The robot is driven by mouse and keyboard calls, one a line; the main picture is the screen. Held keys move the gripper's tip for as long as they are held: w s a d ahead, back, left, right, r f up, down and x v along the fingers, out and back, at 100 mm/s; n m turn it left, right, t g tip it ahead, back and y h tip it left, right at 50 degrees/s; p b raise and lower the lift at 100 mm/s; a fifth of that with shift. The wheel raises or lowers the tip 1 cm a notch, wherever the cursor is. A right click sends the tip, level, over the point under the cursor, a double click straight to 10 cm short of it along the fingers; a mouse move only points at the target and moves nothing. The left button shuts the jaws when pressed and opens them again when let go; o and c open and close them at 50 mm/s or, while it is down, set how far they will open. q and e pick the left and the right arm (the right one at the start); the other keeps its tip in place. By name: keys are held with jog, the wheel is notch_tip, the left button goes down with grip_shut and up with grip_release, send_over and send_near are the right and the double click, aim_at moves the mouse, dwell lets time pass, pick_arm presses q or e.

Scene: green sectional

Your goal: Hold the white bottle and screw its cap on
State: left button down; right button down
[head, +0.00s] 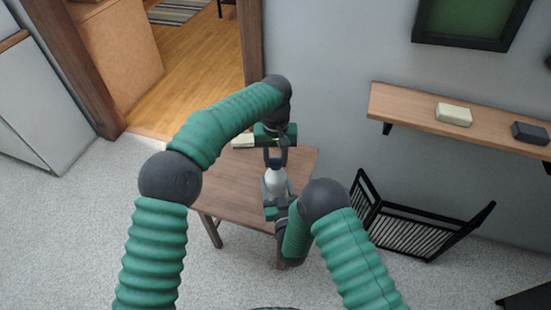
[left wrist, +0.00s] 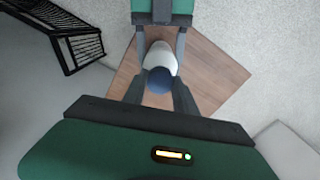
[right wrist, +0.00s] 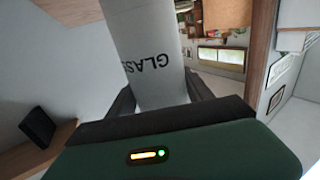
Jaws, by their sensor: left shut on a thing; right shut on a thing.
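The white bottle (head: 275,182) is upright above the small wooden table in the head view. My right gripper (head: 277,200) is shut on its body from the near side. The right wrist view shows the bottle (right wrist: 152,60) close up with dark "GLASS" lettering, between my right fingers (right wrist: 160,103). The blue cap (left wrist: 159,81) shows in the left wrist view in line with the bottle top. My left gripper (left wrist: 158,92) is shut on the cap from above. In the head view my left fingers (head: 276,158) hide the cap. I cannot tell how far it is threaded.
The wooden table (head: 238,185) is mostly bare, with a pale item (head: 243,141) near its far edge. A black slatted rack (head: 415,228) stands right of it. A wall shelf (head: 400,105) holds a cream block (head: 454,114) and a dark block (head: 530,133).

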pick_arm(q)
jog(key=m, duration=0.6)
jog(key=shift+w, duration=0.15)
jog(key=m, duration=0.6)
jog(key=shift+m, duration=0.3)
jog(key=m, duration=1)
jog(key=shift+m, duration=0.3)
jog(key=c, duration=1.2)
grip_release()
jog(key=shift+c, duration=0.2)
jog(key=shift+o, duration=1.2)
jog(key=shift+r, duration=2.25)
